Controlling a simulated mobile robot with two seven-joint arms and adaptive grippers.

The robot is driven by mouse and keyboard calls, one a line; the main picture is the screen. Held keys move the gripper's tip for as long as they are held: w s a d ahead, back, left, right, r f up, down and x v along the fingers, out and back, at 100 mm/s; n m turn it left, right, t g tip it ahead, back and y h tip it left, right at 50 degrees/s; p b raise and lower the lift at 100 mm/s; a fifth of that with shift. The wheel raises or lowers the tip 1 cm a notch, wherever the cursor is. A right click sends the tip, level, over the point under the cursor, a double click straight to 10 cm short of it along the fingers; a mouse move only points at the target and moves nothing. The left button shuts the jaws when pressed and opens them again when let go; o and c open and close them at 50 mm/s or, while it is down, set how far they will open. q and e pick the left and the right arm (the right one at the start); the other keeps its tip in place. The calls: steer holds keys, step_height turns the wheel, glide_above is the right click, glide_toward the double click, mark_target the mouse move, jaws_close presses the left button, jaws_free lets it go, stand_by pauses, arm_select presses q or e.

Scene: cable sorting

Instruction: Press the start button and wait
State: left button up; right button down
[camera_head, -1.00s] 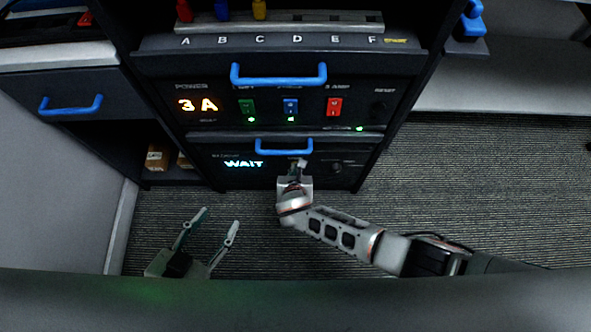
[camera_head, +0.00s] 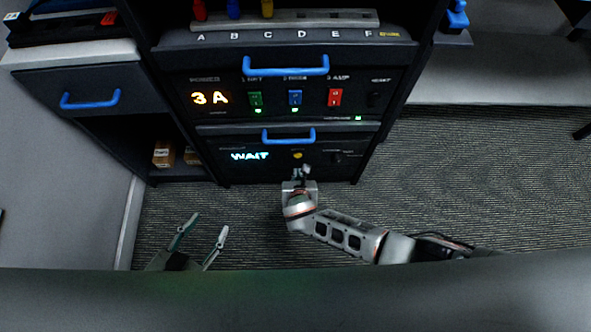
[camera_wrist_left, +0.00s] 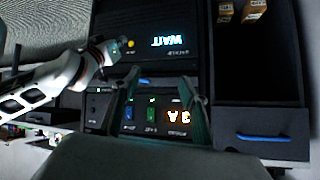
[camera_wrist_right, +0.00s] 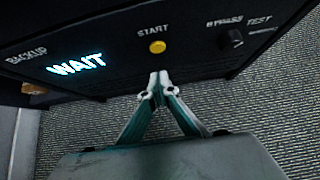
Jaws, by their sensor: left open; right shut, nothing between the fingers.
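The yellow round START button (camera_wrist_right: 157,46) is on the black lower panel, just beyond my right fingertips in the right wrist view. It also shows in the head view (camera_head: 298,155). The panel's display (camera_wrist_right: 76,66) reads WAIT in lit letters; in the head view it glows at the left of the panel (camera_head: 250,156). My right gripper (camera_wrist_right: 159,76) is shut and empty, its fingertips below the button and apart from it in the picture. My left gripper (camera_head: 208,223) is open and empty, low at the left of the head view, away from the panel.
Above is a power panel (camera_head: 211,98) showing 3 A, with green, blue and red switches. A blue drawer handle (camera_head: 288,135) sits just above the button. A dark knob (camera_wrist_right: 231,38) by BYPASS and TEST is to its right. The carpet (camera_head: 450,190) is clear.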

arm_select(q)
steer(key=r+p, duration=0.1)
steer(key=p, duration=0.2)
steer(key=shift+w+a, duration=0.1)
steer(key=shift+a, duration=0.3)
arm_select(e)
steer(key=v, duration=0.7)
steer(key=shift+r, duration=0.2)
steer(key=shift+d, duration=0.15)
